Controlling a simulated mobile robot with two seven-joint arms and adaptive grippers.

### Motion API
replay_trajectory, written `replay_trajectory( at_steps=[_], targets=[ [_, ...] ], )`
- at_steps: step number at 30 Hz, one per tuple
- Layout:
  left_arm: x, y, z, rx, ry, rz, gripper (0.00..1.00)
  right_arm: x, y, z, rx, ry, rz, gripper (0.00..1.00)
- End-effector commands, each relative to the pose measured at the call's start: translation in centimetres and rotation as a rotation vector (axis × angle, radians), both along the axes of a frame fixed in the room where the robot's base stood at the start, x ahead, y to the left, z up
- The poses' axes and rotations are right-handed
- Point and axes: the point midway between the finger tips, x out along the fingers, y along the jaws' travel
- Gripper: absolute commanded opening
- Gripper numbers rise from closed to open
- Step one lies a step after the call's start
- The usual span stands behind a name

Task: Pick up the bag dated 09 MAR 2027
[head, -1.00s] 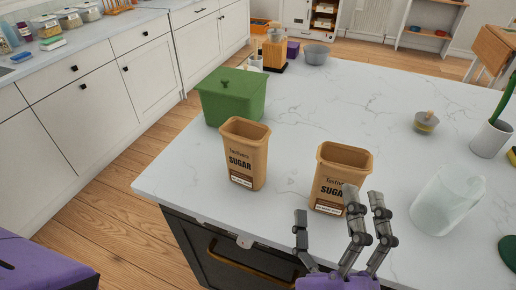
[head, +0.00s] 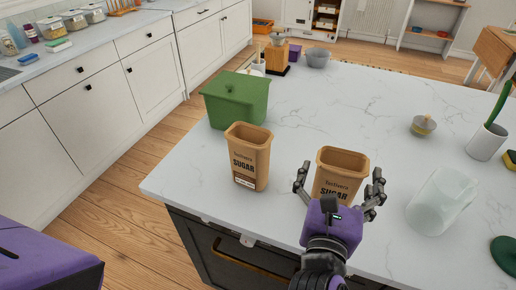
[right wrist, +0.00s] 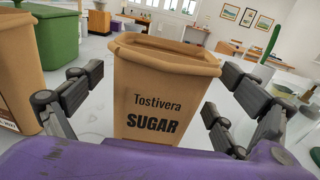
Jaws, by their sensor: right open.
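Two brown sugar bags stand upright on the white marble counter. The left bag (head: 248,158) has a pale label low on its front, with date print too small to read. The right bag (head: 341,163) is partly hidden by my right gripper (head: 340,181), and its date label is covered. My right gripper is open, with fingers on both sides of the right bag. In the right wrist view the right bag (right wrist: 160,95) stands between the spread fingers (right wrist: 158,105), with gaps visible beside it. My left gripper is not in view.
A green lidded bin (head: 236,100) stands just behind the left bag. A small grey-and-yellow pot (head: 423,126) sits farther back. The middle of the counter (head: 340,105) is clear.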

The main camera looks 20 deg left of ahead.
Motion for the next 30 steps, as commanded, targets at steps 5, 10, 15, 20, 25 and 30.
replay_trajectory(
  at_steps=[5,10,15,20,25,30],
  targets=[
    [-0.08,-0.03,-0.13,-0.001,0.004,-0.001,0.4,1.04,0.02,-0.13,-0.001,0.002,-0.001,0.96],
    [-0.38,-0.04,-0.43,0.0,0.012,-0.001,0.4,1.01,0.02,-0.23,-0.001,0.003,-0.001,0.96],
    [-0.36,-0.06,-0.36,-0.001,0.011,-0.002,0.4,1.0,0.02,-0.22,-0.001,0.003,-0.001,0.73],
    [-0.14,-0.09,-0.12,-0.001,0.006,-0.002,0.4,0.99,0.03,-0.21,-0.001,0.003,-0.001,0.52],
    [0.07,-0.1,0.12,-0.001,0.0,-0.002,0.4,0.98,0.03,-0.12,-0.001,0.0,0.0,0.37],
    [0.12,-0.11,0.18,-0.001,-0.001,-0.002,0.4,0.99,0.04,0.01,-0.001,0.0,0.0,0.37]
  ],
)
